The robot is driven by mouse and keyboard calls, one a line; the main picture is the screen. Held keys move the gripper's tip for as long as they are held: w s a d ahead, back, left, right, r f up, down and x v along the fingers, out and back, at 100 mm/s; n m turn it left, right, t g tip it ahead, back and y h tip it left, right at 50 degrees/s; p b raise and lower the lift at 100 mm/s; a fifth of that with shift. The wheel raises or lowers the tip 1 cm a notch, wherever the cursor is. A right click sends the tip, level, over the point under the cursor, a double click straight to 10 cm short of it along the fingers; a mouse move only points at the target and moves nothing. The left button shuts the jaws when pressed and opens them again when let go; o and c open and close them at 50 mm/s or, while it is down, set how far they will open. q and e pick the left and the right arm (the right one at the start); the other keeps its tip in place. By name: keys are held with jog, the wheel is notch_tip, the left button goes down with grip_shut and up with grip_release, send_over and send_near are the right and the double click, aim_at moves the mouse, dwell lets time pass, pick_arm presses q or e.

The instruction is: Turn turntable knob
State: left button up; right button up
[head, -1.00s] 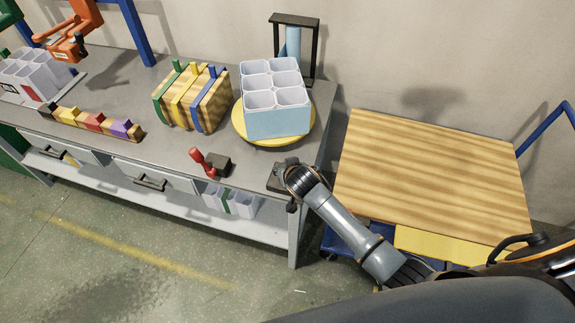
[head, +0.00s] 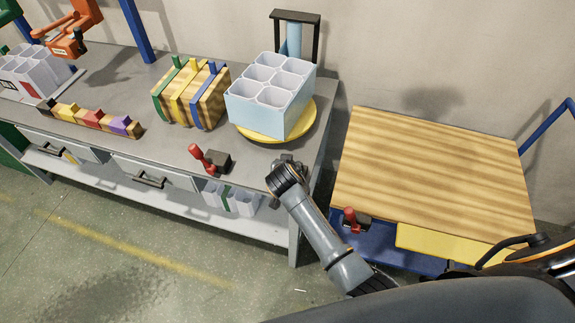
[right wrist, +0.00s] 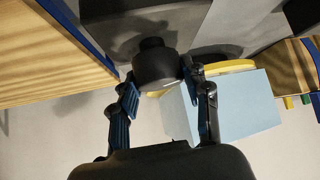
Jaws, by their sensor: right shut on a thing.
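The yellow turntable (head: 309,124) sits on the grey bench's right end. A pale blue box with several white-lined cells (head: 258,117) stands on it, angled with a corner towards me. My right gripper (head: 287,162) is at the bench's front right corner, just in front of the turntable, and hides the knob in the head view. In the right wrist view, the dark round knob (right wrist: 155,68) is between the fingers of my right gripper (right wrist: 160,78), which is shut on it. The box also shows there (right wrist: 235,105), with the turntable's yellow edge (right wrist: 232,66) beside it. My left gripper is out of view.
A red-handled clamp (head: 210,160) is on the bench edge left of my right gripper.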

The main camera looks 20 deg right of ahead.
jog(key=o, duration=1.2)
jog(key=shift+c, duration=0.2)
jog(key=v, duration=0.7)
jog(key=shift+r, duration=0.15)
jog(key=shift+s, duration=0.2)
